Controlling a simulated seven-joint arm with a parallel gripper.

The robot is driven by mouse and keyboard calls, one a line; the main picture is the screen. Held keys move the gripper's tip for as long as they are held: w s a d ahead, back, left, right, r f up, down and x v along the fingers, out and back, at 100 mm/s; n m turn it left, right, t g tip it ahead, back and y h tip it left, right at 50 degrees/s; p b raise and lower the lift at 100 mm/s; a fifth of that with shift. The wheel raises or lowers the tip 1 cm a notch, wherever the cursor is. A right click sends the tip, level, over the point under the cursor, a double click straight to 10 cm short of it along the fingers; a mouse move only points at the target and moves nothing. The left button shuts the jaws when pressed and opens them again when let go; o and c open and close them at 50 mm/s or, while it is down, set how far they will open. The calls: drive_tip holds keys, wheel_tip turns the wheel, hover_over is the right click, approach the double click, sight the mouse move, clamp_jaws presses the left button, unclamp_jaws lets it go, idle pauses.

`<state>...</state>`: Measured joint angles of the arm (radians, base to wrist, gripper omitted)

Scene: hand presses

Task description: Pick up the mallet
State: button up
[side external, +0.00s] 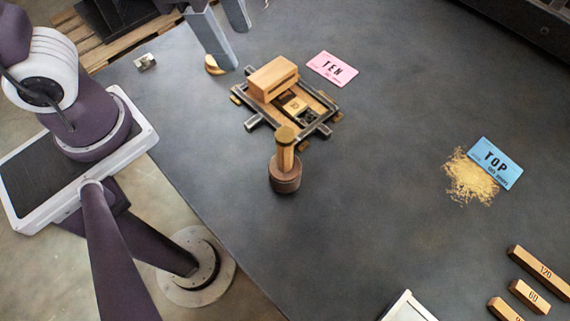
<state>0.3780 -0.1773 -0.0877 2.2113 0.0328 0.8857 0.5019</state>
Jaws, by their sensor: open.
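What looks like the mallet (286,175) stands upright near the middle of the table. It has a dark brown round head at the bottom and a pale wooden handle (285,150) with a rounded end pointing up. My gripper (234,45) shows at the top edge, with two blue-grey fingers pointing down. It is open, with nothing seen between the fingers, and is apart from the mallet, up and to the left of it in the picture. The upper part of the gripper is cut off by the frame.
A metal-railed wooden press (322,118) with a wooden block (272,77) stands just behind the mallet. A small brass piece (211,67) is beside one finger. A pink TEN card (332,69), blue TOP card (496,162), yellow grains (468,180) and numbered bars (530,296) lie to the right.

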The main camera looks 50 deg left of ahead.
sight(286, 155)
drive_tip(key=d+f+m, duration=0.2)
drive_tip(key=d+m, duration=0.1)
drive_tip(key=d, duration=0.1)
drive_tip(key=s+d+f+m+g, duration=0.1)
drive_tip(key=d+f+m, duration=0.2)
drive_tip(key=d, duration=0.1)
drive_tip(key=d+f+m+g, duration=0.1)
drive_tip(key=d+f+m, duration=0.1)
drive_tip(key=d+m, duration=0.1)
drive_tip(key=shift+s+d+f+y, duration=0.25)
drive_tip(key=shift+d+f+y, duration=0.15)
drive_tip(key=shift+d, duration=0.1)
drive_tip(key=f, duration=0.7)
drive_tip(key=shift+w+a, duration=0.1)
drive_tip(key=shift+a, duration=0.25)
clamp_jaws()
